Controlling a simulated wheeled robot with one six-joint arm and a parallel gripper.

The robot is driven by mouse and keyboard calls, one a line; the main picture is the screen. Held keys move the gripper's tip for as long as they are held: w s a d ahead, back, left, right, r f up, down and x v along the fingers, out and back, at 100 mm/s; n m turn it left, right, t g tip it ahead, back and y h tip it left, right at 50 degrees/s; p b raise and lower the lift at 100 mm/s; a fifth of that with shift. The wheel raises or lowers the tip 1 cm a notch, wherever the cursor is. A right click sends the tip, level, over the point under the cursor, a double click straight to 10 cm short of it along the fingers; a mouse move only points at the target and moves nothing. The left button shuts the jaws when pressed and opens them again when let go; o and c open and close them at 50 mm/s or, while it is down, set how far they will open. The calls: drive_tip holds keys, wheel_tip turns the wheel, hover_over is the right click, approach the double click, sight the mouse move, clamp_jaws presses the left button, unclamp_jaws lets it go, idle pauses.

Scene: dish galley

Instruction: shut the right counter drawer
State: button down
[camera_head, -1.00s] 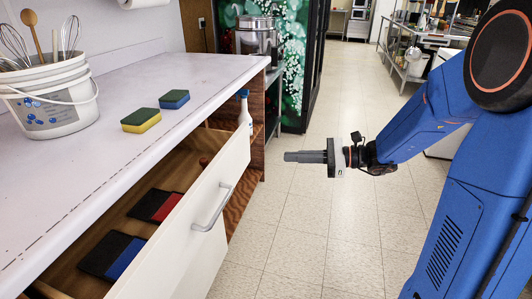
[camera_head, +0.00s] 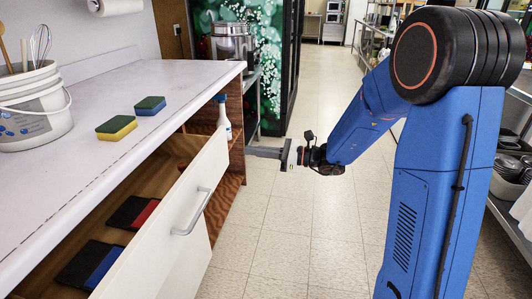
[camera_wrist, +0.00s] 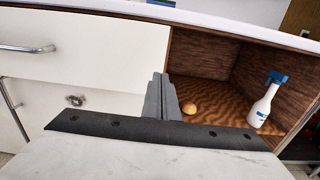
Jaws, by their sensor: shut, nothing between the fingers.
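The right counter drawer (camera_head: 176,222) is pulled open, with its white front standing out from the counter and a metal bar handle (camera_head: 192,212) on it. Inside lie a red-and-black item (camera_head: 133,212) and a blue-and-black item (camera_head: 92,264). My gripper (camera_head: 262,152) is shut and empty. In the head view it is just beyond the far end of the drawer front, to the right of the counter. In the wrist view the closed fingers (camera_wrist: 161,100) point toward the cabinet, near the edge between a white front (camera_wrist: 90,50) and an open shelf. I cannot tell whether they touch anything.
The open shelf (camera_wrist: 225,85) holds a spray bottle (camera_wrist: 264,102) and a small round brown object (camera_wrist: 189,108). On the counter (camera_head: 80,165) stand a white bucket of utensils (camera_head: 32,115) and two sponges (camera_head: 117,128). The tiled floor (camera_head: 285,235) right of the drawer is clear.

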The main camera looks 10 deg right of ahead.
sight(196, 143)
drive_tip(key=shift+x, duration=2.9)
drive_tip(key=x, duration=1.3)
drive_tip(key=shift+w+a+f, duration=0.1)
drive_tip(key=shift+w+a, duration=0.05)
drive_tip(key=shift+a, duration=0.2)
drive_tip(key=shift+w+a, duration=0.1)
drive_tip(key=shift+a, duration=0.2)
drive_tip(key=shift+w+a, duration=0.1)
drive_tip(key=shift+a, duration=0.05)
drive_tip(key=shift+r, duration=0.2)
